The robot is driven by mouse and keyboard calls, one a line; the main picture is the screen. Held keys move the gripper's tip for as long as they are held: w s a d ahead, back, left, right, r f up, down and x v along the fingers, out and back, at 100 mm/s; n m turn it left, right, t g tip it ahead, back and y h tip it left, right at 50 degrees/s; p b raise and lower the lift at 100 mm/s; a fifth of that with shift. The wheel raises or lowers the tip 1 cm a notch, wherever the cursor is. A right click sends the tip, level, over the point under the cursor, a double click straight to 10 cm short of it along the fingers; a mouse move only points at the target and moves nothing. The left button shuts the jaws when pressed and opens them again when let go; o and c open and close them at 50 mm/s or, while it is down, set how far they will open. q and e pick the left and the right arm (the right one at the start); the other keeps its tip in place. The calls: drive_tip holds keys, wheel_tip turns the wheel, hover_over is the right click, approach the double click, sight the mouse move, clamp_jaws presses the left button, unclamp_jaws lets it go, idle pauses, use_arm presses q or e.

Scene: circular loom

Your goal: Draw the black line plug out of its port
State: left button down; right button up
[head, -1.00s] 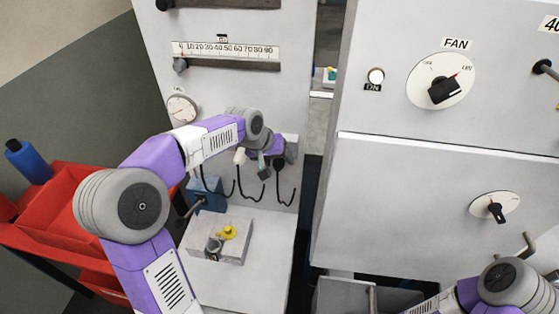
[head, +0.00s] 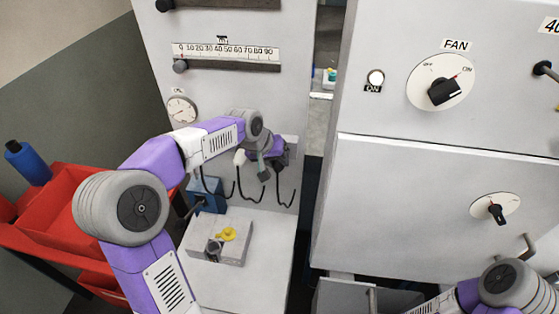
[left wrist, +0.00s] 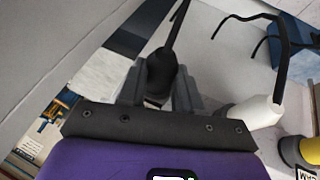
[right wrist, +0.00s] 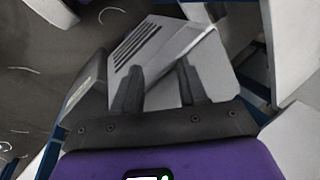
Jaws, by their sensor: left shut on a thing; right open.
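The black line plug (left wrist: 161,74) stands between the two fingers of my left gripper (left wrist: 158,90) in the left wrist view, with its black cable running up from it. The gripper is shut on it. In the head view my left gripper (head: 268,157) is close to the lower grey panel, and it largely hides the plug. The port is hidden, so I cannot tell how deep the plug sits. My right gripper (right wrist: 157,88) is open and empty, with a grey slotted box beyond its fingers in the right wrist view.
A white plug (left wrist: 262,112) and a yellow one (left wrist: 300,151) are right of my left gripper in its wrist view. Black cables (head: 235,190) hang below the panel. A grey block with a yellow part (head: 228,234) sits on the white ledge. A red cart (head: 55,215) is left.

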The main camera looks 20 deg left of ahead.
use_arm(q)
drive_tip(key=shift+s, duration=0.15)
drive_tip(key=shift+s+d, duration=0.15)
drive_tip(key=shift+s, duration=0.3)
drive_tip(key=s+b, duration=0.1)
drive_tip(key=s+d, duration=0.1)
drive_tip(key=s, duration=0.1)
drive_tip(key=shift+b, duration=0.4)
drive_tip(key=shift+s, duration=0.1)
